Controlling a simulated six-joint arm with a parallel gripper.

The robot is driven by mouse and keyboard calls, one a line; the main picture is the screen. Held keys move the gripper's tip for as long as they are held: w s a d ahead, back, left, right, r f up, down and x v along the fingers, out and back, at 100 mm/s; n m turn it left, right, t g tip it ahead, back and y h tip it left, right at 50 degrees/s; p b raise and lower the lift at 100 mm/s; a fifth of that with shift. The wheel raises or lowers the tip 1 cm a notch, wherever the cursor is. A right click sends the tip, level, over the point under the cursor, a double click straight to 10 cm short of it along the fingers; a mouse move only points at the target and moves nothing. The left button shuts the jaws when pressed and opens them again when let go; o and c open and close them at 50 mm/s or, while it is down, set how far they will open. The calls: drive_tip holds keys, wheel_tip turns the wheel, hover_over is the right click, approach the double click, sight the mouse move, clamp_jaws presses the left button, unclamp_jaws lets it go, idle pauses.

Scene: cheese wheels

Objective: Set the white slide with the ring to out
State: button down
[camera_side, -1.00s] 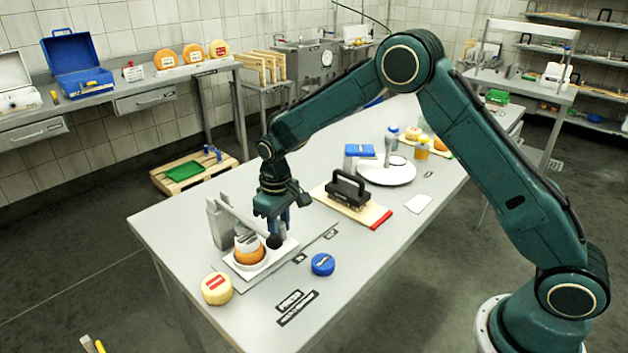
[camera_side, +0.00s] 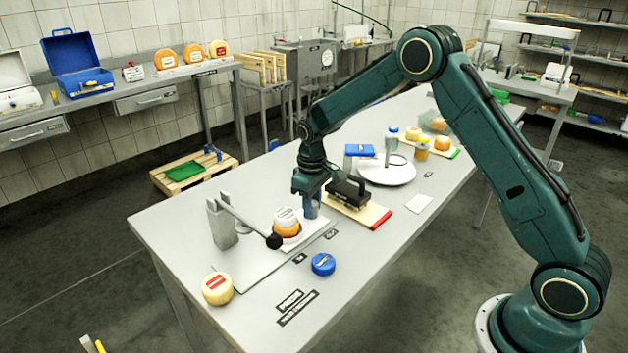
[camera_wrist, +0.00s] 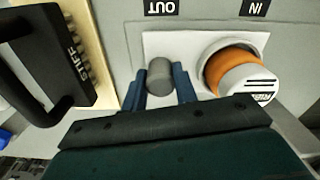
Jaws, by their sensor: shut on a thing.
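The white slide (camera_wrist: 185,44) lies flat on the table, clear to the right of the grey press post (camera_side: 221,222) in the side view. Its ring (camera_wrist: 207,52) surrounds the base of an orange cheese (camera_wrist: 224,68) with a white cap (camera_wrist: 250,84) on top. They also show in the side view as the orange cheese (camera_side: 287,231) under its cap (camera_side: 286,215). My gripper (camera_wrist: 160,88) has its blue fingers shut on the slide's grey knob (camera_wrist: 160,72), which stands below the OUT label (camera_wrist: 162,8). The IN label (camera_wrist: 255,8) is above the ring.
The press lever (camera_side: 245,222) slants from the post to a black ball, close by the cheese. A black-handled brush (camera_wrist: 45,60) on a board stands just beyond my gripper. A blue lid (camera_side: 323,264) and a pale cheese (camera_side: 217,289) sit near the front edge.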

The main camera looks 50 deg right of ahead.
drive_tip(key=c, duration=1.3)
unclamp_jaws()
drive_tip(key=shift+d, duration=0.4)
drive_tip(key=shift+o, duration=1)
drive_tip(key=shift+a, duration=0.1)
wheel_tip(320, 180, up, 14)
